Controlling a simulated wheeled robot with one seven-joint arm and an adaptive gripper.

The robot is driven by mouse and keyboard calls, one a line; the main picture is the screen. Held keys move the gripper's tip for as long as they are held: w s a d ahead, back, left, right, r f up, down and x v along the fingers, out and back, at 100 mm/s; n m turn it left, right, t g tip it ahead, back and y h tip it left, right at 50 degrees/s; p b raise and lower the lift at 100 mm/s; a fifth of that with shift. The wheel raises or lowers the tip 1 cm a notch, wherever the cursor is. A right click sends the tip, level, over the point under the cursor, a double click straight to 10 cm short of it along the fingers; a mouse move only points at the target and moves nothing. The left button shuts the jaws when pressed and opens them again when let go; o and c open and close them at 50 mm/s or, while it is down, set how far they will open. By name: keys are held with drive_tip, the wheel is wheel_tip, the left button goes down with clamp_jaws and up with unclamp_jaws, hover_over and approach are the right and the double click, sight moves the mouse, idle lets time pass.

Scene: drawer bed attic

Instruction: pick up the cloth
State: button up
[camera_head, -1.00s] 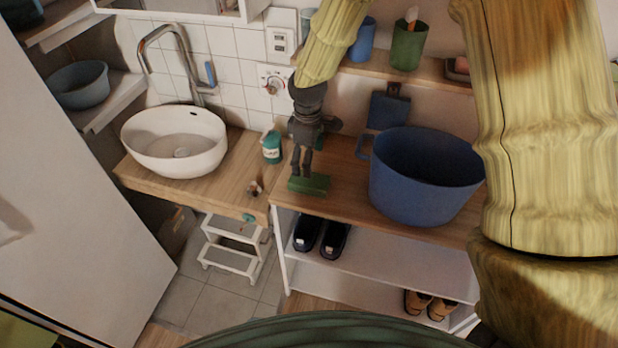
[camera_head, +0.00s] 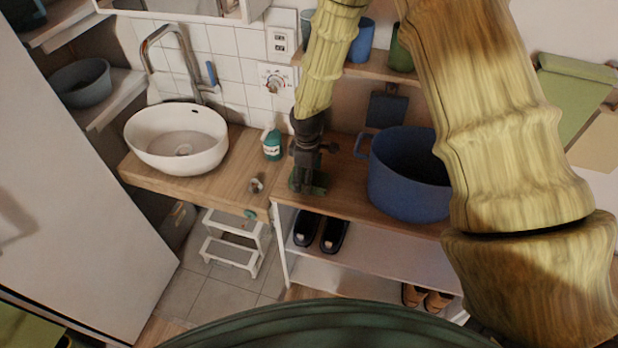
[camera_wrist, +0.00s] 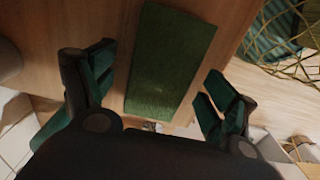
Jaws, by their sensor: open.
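The cloth (camera_wrist: 170,60) is a folded green rectangle lying flat on the wooden shelf top. In the wrist view it lies between and beyond my open fingers. In the head view the cloth (camera_head: 319,183) shows only partly, behind and beside my gripper (camera_head: 306,180). My gripper, also in the wrist view (camera_wrist: 160,98), points down over the cloth with its fingers apart, one on each side. It holds nothing. I cannot tell whether the fingertips touch the shelf top.
A large blue pot (camera_head: 408,190) stands just right of my gripper. A teal-labelled bottle (camera_head: 271,145) and a white basin (camera_head: 176,140) are to the left. Cups (camera_head: 362,42) stand on the wall shelf above. Shoes (camera_head: 320,230) sit on the shelf below.

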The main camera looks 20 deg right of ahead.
drive_tip(key=shift+f, duration=0.25)
drive_tip(key=c, duration=1.1)
drive_tip(key=shift+w+r+b, duration=0.1)
drive_tip(key=shift+r+b, duration=0.25)
drive_tip(key=shift+r, duration=0.15)
drive_tip(key=shift+s+a+r+b, duration=0.15)
drive_tip(key=shift+r+b, duration=0.25)
drive_tip(key=shift+r, duration=0.2)
drive_tip(key=shift+s+r+b, duration=0.1)
drive_tip(key=shift+r+b, duration=0.25)
drive_tip(key=shift+r, duration=0.25)
drive_tip(key=s+a+b, duration=0.2)
drive_tip(key=s+a, duration=0.2)
drive_tip(key=s, duration=0.2)
drive_tip(key=s+a+r+b, duration=0.1)
drive_tip(key=s+a+b, duration=0.1)
drive_tip(key=s+a, duration=0.2)
drive_tip(key=s, duration=0.3)
drive_tip(key=shift+r, duration=0.3)
drive_tip(key=shift+s+a, duration=0.1)
